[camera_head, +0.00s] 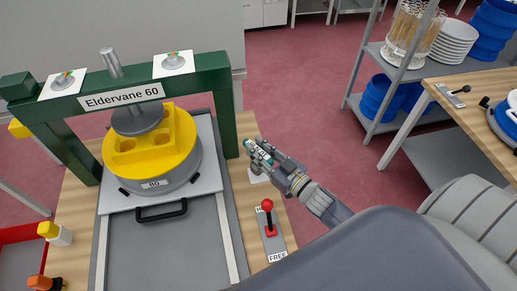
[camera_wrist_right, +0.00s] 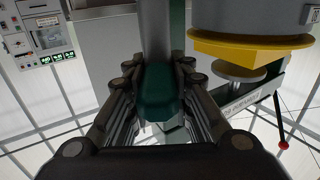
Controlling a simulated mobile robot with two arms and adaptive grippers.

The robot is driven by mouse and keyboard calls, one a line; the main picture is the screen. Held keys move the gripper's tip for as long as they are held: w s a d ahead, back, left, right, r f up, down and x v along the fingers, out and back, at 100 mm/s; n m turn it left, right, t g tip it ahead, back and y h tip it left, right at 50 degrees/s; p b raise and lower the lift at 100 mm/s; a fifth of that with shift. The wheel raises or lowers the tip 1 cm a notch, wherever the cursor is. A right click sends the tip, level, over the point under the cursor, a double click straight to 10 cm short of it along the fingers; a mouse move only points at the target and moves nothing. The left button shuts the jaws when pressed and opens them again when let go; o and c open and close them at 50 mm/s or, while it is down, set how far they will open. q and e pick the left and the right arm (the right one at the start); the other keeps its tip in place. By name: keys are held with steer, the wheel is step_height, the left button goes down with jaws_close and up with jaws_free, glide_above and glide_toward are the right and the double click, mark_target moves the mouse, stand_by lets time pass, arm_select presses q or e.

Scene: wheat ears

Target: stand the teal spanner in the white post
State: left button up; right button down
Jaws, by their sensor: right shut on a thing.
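My right gripper (camera_head: 272,158) is shut on the teal spanner (camera_head: 252,147), beside the right leg of the green press frame. The spanner also shows in the right wrist view (camera_wrist_right: 160,92), between the two fingers, its teal end towards the camera. The white post (camera_head: 257,178) shows as a small white piece on the wooden bench just below the gripper. The gripper and spanner cover much of it. I cannot tell whether the spanner touches the post. My left gripper is not in view.
The green press frame (camera_head: 228,100) holds a yellow mould (camera_head: 150,148) on a grey round base. A red-knobbed lever (camera_head: 268,215) stands on the bench nearer me. A grey shelf (camera_head: 415,75) and another wooden table (camera_head: 480,110) are at the right, across open red floor.

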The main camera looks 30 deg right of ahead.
steer(key=shift+f, duration=0.1)
steer(key=shift+f+b, duration=1.1)
steer(key=shift+f, duration=0.15)
steer(key=c, duration=1.3)
jaws_free()
steer(key=shift+c, duration=0.2)
steer(key=v, duration=1.2)
